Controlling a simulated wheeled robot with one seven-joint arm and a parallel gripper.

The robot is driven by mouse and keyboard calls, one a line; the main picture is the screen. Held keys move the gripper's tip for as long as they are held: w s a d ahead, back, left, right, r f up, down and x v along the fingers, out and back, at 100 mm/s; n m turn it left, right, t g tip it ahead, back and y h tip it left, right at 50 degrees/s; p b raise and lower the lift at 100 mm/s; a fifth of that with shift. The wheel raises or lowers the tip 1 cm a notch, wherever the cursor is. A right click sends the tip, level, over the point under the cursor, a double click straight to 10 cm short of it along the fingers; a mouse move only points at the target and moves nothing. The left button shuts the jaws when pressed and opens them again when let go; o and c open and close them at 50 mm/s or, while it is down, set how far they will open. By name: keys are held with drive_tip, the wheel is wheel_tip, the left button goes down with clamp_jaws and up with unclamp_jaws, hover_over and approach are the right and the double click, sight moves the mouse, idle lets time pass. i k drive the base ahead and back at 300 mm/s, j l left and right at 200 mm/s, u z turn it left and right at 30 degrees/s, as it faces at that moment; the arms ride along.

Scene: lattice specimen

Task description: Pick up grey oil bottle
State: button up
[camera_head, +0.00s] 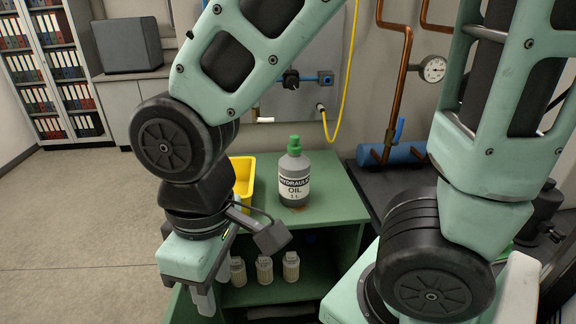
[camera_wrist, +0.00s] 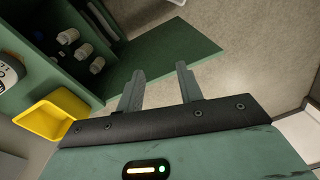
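The grey oil bottle (camera_head: 294,178) has a green cap and a white label reading HYDRAULIC OIL. It stands upright on the green bench top (camera_head: 330,205). Part of it shows at the left edge of the wrist view (camera_wrist: 10,72). My gripper (camera_head: 213,295) hangs in front and to the left of the bottle, lower than the bench top and apart from it. In the wrist view its two fingers (camera_wrist: 158,85) are spread, with nothing between them.
A yellow bin (camera_head: 243,178) sits left of the bottle, partly behind my arm. Several small pale bottles (camera_head: 264,270) stand on the shelf below. Copper pipes, a gauge (camera_head: 432,69) and a yellow hose (camera_head: 350,70) are behind. Open floor (camera_head: 70,220) lies to the left.

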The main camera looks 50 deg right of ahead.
sight(294, 169)
drive_tip(key=k+z, duration=0.3)
drive_tip(key=k+l+z, duration=0.15)
drive_tip(key=k+z, duration=0.15)
drive_tip(key=i+j+z, duration=0.15)
drive_tip(key=z, duration=0.3)
drive_tip(key=i+j+z, duration=0.1)
drive_tip(key=j+z, duration=0.75)
drive_tip(key=i+j, duration=0.1)
drive_tip(key=j, duration=0.2)
